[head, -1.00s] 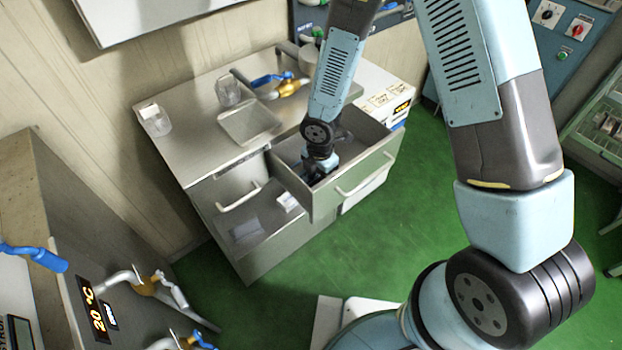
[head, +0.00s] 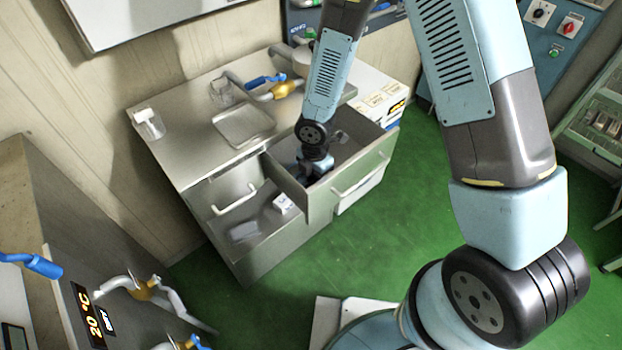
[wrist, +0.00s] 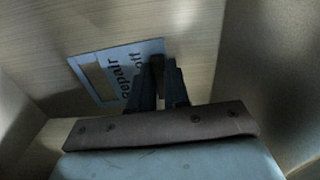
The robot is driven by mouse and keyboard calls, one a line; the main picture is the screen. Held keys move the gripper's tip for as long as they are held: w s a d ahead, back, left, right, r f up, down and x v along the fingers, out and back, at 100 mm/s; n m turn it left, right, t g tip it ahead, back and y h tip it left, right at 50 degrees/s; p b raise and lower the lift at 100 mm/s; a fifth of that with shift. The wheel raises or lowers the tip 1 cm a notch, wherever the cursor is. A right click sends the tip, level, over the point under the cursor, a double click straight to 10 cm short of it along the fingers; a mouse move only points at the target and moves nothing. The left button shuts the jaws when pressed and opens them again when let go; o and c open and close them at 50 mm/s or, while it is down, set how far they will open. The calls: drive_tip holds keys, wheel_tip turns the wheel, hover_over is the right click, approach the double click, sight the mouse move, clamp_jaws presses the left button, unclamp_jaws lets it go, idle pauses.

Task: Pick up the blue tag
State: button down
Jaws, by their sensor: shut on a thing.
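The blue tag (wrist: 98,75) shows in the wrist view inside a drawer. It is a light blue plate with dark lettering, "Repair" and "off" legible, and a tan rectangle on it. My gripper (wrist: 158,65) is shut on its right end, and the fingers cover part of the lettering. In the head view my gripper (head: 316,172) reaches down into the open upper right drawer (head: 352,186) of the steel cabinet. The drawer wall hides the tag and fingertips there.
The drawer walls stand close around my gripper. A lower left drawer (head: 226,205) is also open, with a small white box (head: 283,204) in it. Green floor is clear in front.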

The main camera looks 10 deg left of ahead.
wheel_tip(320, 180, up, 10)
idle(0.6)
idle(0.9)
